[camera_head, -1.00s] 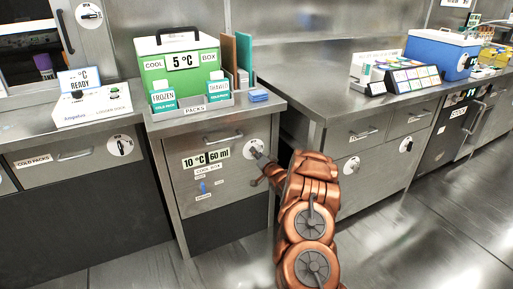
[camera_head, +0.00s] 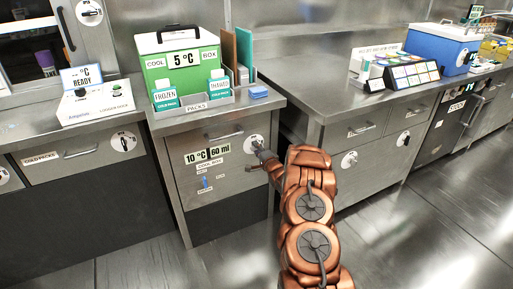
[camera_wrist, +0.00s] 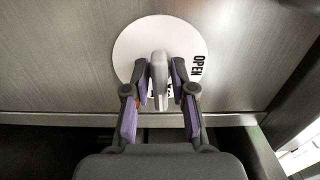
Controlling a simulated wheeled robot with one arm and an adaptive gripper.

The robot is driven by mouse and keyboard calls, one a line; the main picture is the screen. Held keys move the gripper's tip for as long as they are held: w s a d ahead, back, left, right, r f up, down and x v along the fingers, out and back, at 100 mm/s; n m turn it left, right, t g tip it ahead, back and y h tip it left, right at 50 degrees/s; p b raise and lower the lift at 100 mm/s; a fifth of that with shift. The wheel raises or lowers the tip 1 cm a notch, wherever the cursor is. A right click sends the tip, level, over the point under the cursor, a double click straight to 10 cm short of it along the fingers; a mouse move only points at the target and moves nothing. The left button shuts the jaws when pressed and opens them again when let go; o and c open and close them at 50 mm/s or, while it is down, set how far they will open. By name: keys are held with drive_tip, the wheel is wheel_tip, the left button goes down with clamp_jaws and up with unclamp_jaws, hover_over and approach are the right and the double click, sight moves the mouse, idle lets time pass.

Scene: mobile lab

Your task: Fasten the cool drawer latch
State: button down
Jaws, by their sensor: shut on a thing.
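The cool drawer (camera_head: 221,138) is the steel drawer under the green cool box, with a bar handle (camera_head: 224,132) on its front. Its latch is a grey lever on a round white dial (camera_head: 254,142) at the drawer's right end. In the wrist view the latch lever (camera_wrist: 159,66) stands upright in the picture on the white dial (camera_wrist: 128,48). The word OPEN shows at the dial's right; lettering at the bottom is mostly hidden by the fingers. My gripper (camera_wrist: 160,84) is shut on the lever, one purple-padded finger on each side. In the head view my gripper (camera_head: 262,156) covers part of the dial.
The green cool box (camera_head: 184,68) stands on the counter above, with a packs rack (camera_head: 207,106) in front. The neighbouring cold packs drawer (camera_head: 65,157) and right-hand cabinet (camera_head: 352,130) have similar dials. Open floor lies in front.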

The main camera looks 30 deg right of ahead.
drive_tip(key=shift+d+m, duration=0.15)
drive_tip(key=shift+m, duration=0.15)
drive_tip(key=c, duration=1.2)
unclamp_jaws()
drive_tip(key=shift+o, duration=0.2)
drive_tip(key=shift+s, duration=0.1)
drive_tip(key=s+a, duration=0.1)
drive_tip(key=s, duration=1)
drive_tip(key=shift+s, duration=0.4)
drive_tip(key=shift+w+a, duration=0.1)
